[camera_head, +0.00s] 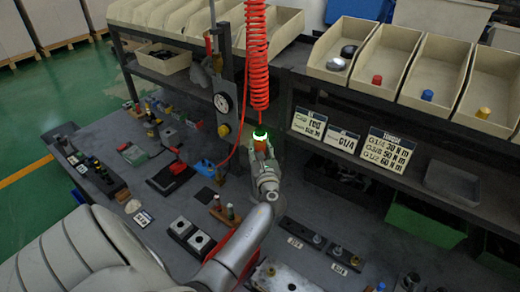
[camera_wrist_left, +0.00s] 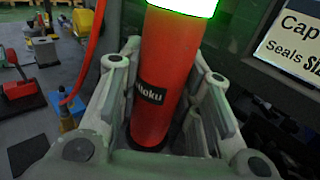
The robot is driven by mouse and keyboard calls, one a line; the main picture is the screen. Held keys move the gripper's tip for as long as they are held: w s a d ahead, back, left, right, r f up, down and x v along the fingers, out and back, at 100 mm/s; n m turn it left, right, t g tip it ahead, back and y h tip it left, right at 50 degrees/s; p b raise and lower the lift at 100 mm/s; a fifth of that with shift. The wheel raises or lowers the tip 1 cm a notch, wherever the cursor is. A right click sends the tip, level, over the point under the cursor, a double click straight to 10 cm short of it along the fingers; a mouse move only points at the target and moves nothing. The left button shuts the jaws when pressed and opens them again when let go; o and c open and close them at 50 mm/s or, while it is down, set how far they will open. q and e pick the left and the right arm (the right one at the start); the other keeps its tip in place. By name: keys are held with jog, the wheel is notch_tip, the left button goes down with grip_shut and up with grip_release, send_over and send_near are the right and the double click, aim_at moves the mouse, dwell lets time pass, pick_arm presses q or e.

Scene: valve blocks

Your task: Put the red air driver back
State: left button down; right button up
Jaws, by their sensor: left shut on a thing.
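The red air driver (camera_wrist_left: 166,75) stands nearly upright between the fingers of my left gripper in the left wrist view. It has a black label and a glowing green ring at its top. My left gripper (camera_wrist_left: 165,110) is shut on it. In the head view the driver's green ring (camera_head: 260,135) shows just above my left gripper (camera_head: 263,152), below a red coiled hose (camera_head: 257,60). The gripper hides most of the driver's body there. The driver's lower tip is hidden. My right gripper is not in view.
A gauge (camera_head: 222,103) on a post stands left of the driver. Cream bins (camera_head: 345,48) line the shelf above. Signs (camera_head: 388,149) hang at the shelf edge. A green crate (camera_head: 425,220) stands right. Blocks and fittings are spread over the grey bench (camera_head: 130,175).

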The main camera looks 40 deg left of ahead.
pick_arm(q)
jog(key=shift+f+b, duration=1.6)
jog(key=shift+f, duration=0.2)
jog(key=shift+f+b, duration=1.45)
jog(key=shift+f, duration=0.3)
jog(key=c, duration=1)
grip_release()
jog(key=shift+o, duration=0.2)
jog(key=shift+f, duration=0.25)
jog(key=v, duration=1.2)
jog(key=shift+r, duration=0.25)
jog(key=shift+d, duration=0.1)
